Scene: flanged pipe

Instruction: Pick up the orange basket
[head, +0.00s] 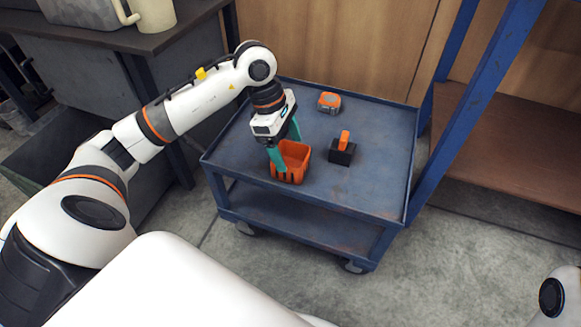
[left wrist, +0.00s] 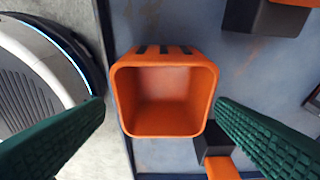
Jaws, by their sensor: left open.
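The orange basket (head: 292,163) stands upright on the top shelf of a blue cart, near its front left edge. In the left wrist view the basket (left wrist: 163,98) is empty, its open top facing the camera, with dark slots in one wall. My left gripper (head: 287,154) is open over the basket, teal fingers pointing down. In the left wrist view its two green fingers lie left and right of the basket, with small gaps visible; I cannot tell how their height compares with the rim. My right gripper is not in view.
The blue cart (head: 380,180) has a raised rim. A black block with an orange piece (head: 342,152) stands right of the basket, and an orange and grey object (head: 329,102) lies farther back. The cart's right side is clear. A dark table (head: 150,38) with a pitcher stands behind left.

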